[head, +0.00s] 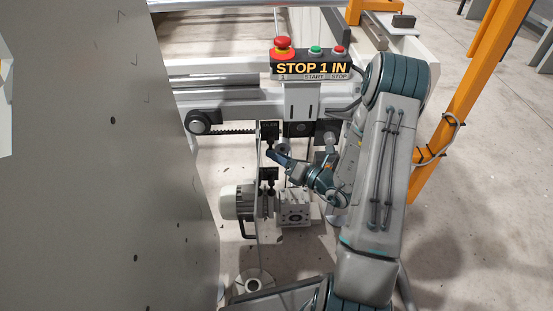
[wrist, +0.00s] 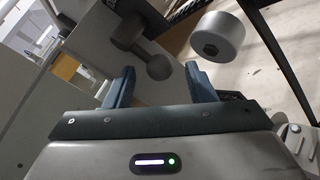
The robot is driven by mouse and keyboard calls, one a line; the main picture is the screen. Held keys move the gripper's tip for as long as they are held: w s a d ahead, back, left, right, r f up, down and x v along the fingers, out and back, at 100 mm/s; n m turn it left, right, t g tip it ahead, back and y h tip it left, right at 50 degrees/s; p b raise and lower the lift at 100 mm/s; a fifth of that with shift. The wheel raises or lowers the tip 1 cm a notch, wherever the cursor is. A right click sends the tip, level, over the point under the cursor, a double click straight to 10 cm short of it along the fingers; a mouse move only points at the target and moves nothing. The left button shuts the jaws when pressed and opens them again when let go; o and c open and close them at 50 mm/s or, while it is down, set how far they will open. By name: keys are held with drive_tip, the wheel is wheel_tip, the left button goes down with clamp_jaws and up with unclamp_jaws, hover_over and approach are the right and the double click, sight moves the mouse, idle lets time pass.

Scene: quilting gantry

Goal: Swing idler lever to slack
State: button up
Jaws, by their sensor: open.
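The idler lever (wrist: 143,50) shows in the wrist view as a dark grey arm, thick at its upper left end and ending in a round knob. The knob (wrist: 159,68) appears between the two blue fingers of my gripper (wrist: 160,82), with a visible gap on either side. My gripper is open and not closed on it. In the head view my gripper (head: 273,154) points left at the dark plates under the gantry rail. The lever is too small there to make out clearly.
A grey roller (wrist: 220,38) sits close to the right finger. In the head view, a motor (head: 238,203) and gearbox (head: 293,208) stand below my gripper. A control box (head: 311,68) with buttons is above. A large grey panel (head: 95,160) blocks the left side.

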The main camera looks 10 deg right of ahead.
drive_tip(key=shift+w+a, duration=0.3)
drive_tip(key=shift+w, duration=0.1)
drive_tip(key=c, duration=0.9)
